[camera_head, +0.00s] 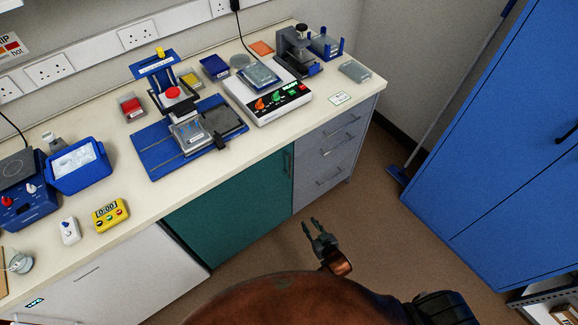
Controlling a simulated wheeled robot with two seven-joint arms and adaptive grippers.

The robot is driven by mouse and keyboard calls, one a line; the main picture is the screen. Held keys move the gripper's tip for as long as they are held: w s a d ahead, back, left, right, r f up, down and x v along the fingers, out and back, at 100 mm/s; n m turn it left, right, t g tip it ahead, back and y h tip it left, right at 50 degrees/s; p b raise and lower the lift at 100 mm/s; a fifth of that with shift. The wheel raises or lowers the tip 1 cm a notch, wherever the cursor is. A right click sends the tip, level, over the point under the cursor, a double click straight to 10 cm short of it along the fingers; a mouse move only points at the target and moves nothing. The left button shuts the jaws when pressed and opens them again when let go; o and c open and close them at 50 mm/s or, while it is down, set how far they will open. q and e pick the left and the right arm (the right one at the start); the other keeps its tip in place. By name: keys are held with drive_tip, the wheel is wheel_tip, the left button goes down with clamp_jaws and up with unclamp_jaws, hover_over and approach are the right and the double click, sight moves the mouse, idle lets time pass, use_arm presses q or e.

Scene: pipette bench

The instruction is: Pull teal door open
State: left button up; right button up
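The teal door (232,212) is on the front of the bench, below the worktop, between a white front and a grey drawer unit. It looks flush with the bench front, so it stands closed. Its dark upright handle (287,163) is near the door's right edge, high up. My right gripper (311,224) is in front of the bench, over the floor, to the right of and below the handle in the picture. Its two fingers are apart with nothing between them, and it appears clear of the door and handle. My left gripper is not in view.
The grey drawer unit (328,158) adjoins the door on the right, and the white front (130,285) on the left. Equipment crowds the worktop (165,192) above. A tall blue cabinet (500,165) stands at the right.

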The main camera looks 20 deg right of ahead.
sight(290, 167)
drive_tip(key=w+a+r+t, duration=0.15)
drive_tip(key=w+r, duration=0.25)
drive_tip(key=r, duration=0.4)
drive_tip(key=w+r+t+y, duration=0.1)
drive_tip(key=w+r+t, duration=0.15)
drive_tip(key=r, duration=0.45)
drive_tip(key=w+a+r+t, duration=0.1)
drive_tip(key=w+r, duration=0.3)
drive_tip(key=r, duration=0.4)
drive_tip(key=w+b, duration=0.1)
drive_tip(key=w, duration=0.2)
drive_tip(key=w+a+b, duration=0.1)
drive_tip(key=w, duration=0.2)
drive_tip(key=shift+w+a+f, duration=0.15)
drive_tip(key=shift+w, duration=0.6)
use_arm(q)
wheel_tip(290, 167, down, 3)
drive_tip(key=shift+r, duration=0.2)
use_arm(e)
clamp_jaws()
